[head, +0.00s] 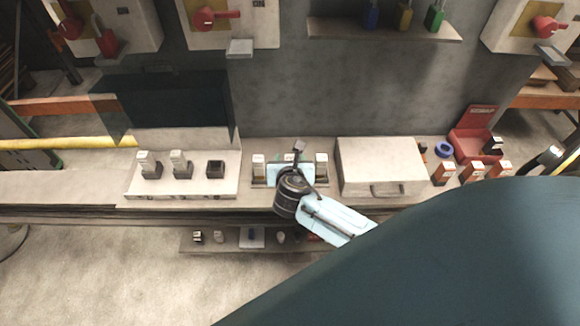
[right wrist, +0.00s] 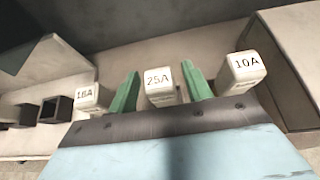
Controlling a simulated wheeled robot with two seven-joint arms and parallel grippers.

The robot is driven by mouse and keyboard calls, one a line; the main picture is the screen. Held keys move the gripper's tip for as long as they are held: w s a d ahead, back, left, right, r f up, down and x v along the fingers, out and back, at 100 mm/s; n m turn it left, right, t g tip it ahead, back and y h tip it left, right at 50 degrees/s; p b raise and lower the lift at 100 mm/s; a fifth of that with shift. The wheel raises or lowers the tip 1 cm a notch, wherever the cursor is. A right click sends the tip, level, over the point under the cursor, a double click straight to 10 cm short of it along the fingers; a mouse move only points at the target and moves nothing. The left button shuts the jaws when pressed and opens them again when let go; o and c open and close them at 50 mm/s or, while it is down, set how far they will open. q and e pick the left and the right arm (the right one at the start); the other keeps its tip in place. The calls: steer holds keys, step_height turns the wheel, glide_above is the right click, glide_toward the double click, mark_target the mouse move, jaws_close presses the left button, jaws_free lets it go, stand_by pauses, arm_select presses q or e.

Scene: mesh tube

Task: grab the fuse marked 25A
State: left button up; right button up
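The white fuse marked 25A (right wrist: 160,84) stands in the middle of a row of three in the right wrist view. My right gripper (right wrist: 157,90) is open, with one green finger on each side of this fuse and small gaps showing. A fuse marked 10A (right wrist: 243,70) is on the right, and another, seemingly marked 16A (right wrist: 86,98), is on the left. In the head view my right gripper (head: 299,148) is over the fuse tray and hides the middle fuse; the outer fuses (head: 258,165) and (head: 321,165) show beside it. My left gripper is not in view.
A white fuse holder panel (head: 210,190) with two fuses and an empty black socket (head: 215,169) stands to the left. A white case (head: 381,163) stands close on the right. A red box (head: 474,133) and several red-and-white boxes are farther right. A lower shelf (head: 215,247) holds small items.

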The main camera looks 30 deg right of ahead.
steer(key=c, duration=0.9)
